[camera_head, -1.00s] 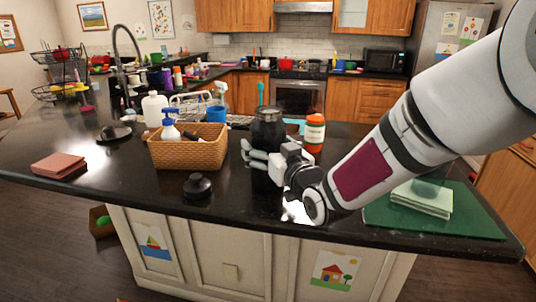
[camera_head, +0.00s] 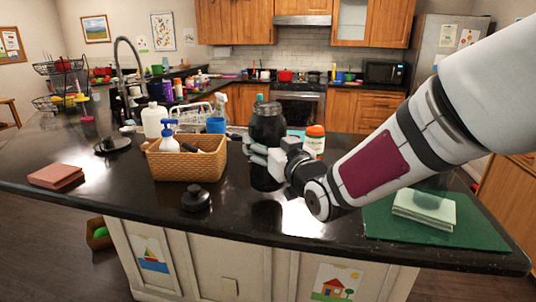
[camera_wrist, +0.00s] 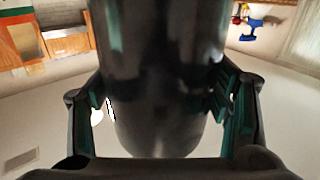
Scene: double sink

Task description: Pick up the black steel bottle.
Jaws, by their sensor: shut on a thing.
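The black steel bottle (camera_head: 268,126) is a dark, wide-bodied, glossy cylinder in the middle of the head view, above the dark counter. My gripper (camera_head: 262,152) comes in from the right, with its pale fingers around the bottle's lower body. The gripper is shut on it. In the wrist view the bottle (camera_wrist: 158,70) fills the middle, with a dark finger with green pads pressed close on each side. The bottle looks roughly upright and seems raised off the counter. Its base is hard to tell from the dark reflection below the fingers.
A wicker basket (camera_head: 187,165) with a soap pump stands left of the bottle. A small black knob-like item (camera_head: 196,197) lies in front. A green mat (camera_head: 470,230) with pale cloths is at right. A blue cup (camera_head: 215,125) stands behind.

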